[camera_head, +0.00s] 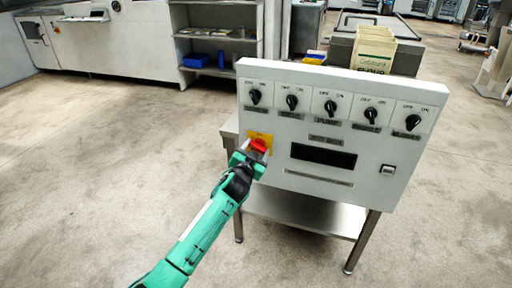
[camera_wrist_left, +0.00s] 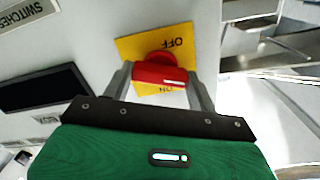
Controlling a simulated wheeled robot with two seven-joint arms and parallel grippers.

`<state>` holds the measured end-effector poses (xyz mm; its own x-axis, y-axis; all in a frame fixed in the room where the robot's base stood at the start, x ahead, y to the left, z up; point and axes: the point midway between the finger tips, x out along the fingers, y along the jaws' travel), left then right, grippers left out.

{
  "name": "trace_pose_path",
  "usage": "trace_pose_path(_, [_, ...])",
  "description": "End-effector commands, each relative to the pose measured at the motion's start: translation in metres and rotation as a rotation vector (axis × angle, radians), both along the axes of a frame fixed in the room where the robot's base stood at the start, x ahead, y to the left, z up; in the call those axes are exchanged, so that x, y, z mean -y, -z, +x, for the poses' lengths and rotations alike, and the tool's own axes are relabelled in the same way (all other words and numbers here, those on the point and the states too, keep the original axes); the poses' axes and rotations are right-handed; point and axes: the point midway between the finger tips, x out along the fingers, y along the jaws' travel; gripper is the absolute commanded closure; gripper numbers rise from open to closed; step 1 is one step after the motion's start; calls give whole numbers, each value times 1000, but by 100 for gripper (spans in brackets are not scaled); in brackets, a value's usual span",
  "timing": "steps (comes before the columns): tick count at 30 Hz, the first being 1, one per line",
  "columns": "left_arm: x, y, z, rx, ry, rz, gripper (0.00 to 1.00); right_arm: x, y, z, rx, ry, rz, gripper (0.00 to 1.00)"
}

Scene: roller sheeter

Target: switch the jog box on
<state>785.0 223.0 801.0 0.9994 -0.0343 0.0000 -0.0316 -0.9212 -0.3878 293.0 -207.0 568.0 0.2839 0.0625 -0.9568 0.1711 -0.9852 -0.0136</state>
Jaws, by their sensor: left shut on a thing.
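The jog box (camera_head: 335,100) is a white panel with a row of several black rotary knobs along its top. At its lower left is a red switch handle (camera_head: 259,145) on a yellow plate. In the left wrist view the red handle (camera_wrist_left: 158,74) sits on the yellow plate (camera_wrist_left: 130,48), which is marked OFF and ON. My left gripper (camera_head: 253,154) is at the red handle; in the wrist view its two fingers stand on either side of the handle and are shut on it. My right gripper is not in view.
The panel stands on a metal table (camera_head: 300,212) with a lower shelf. A dark display slot (camera_head: 323,155) and a small square switch (camera_head: 387,170) are right of the red handle. Concrete floor in front is clear.

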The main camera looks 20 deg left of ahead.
Motion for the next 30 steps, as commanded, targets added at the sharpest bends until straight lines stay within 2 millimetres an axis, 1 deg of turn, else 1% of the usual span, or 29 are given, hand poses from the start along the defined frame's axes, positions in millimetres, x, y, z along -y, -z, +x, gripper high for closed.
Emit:
trace_pose_path(6, [1,-2,0,6,1,206,65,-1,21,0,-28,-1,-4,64])
trace_pose_path(15, [1,-1,0,16,1,492,65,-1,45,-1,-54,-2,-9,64])
trace_pose_path(24, [1,0,0,25,1,774,65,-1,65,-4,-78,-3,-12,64])
trace_pose_path(30, [1,1,0,31,2,940,65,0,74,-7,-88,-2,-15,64])
